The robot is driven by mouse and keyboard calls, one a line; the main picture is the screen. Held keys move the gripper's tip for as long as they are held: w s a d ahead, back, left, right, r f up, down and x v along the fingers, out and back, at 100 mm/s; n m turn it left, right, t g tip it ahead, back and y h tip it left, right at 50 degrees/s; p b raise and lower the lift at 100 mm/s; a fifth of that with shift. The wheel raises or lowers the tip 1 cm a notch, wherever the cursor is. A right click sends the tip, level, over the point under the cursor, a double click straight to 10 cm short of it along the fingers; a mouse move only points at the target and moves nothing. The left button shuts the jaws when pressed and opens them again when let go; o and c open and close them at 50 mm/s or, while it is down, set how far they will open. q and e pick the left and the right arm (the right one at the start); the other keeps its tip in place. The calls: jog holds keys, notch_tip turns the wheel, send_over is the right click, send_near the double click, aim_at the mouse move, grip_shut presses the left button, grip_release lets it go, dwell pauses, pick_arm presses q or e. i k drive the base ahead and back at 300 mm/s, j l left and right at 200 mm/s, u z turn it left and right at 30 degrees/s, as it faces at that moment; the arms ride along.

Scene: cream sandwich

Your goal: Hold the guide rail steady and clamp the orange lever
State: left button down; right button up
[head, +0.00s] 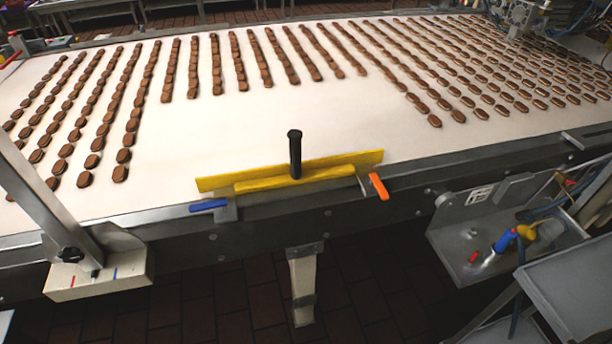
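The yellow guide rail (215,183) stands on the near edge of the white conveyor belt, a little tilted in the picture. A black upright handle (295,155) rises from its middle. The orange lever (379,187) is at the rail's right end, on the conveyor's front frame, and slants down to the right. A blue lever (208,205) lies roughly level at the rail's left end. Neither of my grippers shows in the head view, and nothing touches the rail's handle or the levers.
Many rows of brown biscuits (216,66) lie on the belt (330,115) behind the rail. A metal post (45,200) stands at left. A metal shelf (470,245) with a blue and yellow tool (505,240) is at right. The space before the rail is clear.

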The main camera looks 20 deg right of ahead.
aim_at(374, 178)
jog(key=i+l, duration=0.1)
jog(key=l, duration=0.2)
jog(key=i+l, duration=0.15)
jog(key=l, duration=0.15)
jog(key=i+l, duration=0.1)
jog(key=l, duration=0.2)
jog(key=i+l, duration=0.1)
jog(key=l, duration=0.25)
